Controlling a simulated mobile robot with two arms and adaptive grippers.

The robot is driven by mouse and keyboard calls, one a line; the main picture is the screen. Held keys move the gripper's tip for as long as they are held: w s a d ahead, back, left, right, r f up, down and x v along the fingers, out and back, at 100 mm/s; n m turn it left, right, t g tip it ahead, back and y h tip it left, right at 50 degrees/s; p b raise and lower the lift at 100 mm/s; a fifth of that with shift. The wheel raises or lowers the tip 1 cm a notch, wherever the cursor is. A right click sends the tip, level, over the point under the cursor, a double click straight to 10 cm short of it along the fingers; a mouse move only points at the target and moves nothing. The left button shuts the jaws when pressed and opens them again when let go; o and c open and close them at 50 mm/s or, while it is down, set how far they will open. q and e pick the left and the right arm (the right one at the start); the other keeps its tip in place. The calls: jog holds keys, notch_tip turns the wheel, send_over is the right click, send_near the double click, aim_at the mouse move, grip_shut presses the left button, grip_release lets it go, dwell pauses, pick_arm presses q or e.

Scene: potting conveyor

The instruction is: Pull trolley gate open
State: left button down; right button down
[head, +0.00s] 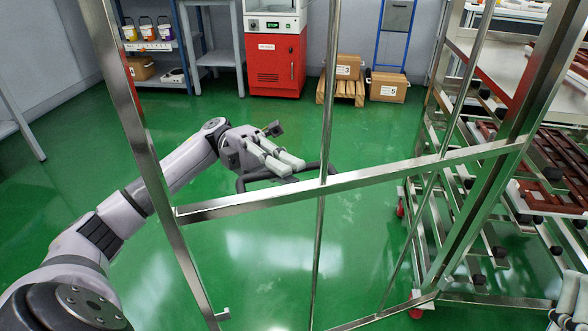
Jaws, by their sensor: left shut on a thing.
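The trolley gate (385,174) is a shiny metal frame with a crossbar and thin upright bars. It stands across the middle of the head view, at an angle to the trolley (475,45) on the right. My left arm passes behind the gate's left post. My left gripper (290,163) is beyond the crossbar, with its pale fingers shut on a dark curved handle (245,182). The fingers partly hide the handle, and its attachment to the gate is unclear.
Brown trays (560,152) lie on the trolley's tiers. A red cabinet (276,63), cardboard boxes (388,87) on the right and a blue shelf (150,45) with small buckets stand at the back. The green floor between is clear.

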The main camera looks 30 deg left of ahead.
pick_arm(q)
jog(key=shift+f, duration=0.1)
jog(key=c, duration=1.7)
grip_release()
jog(key=shift+o, duration=0.2)
jog(key=v, duration=1.2)
jog(key=shift+s, duration=0.1)
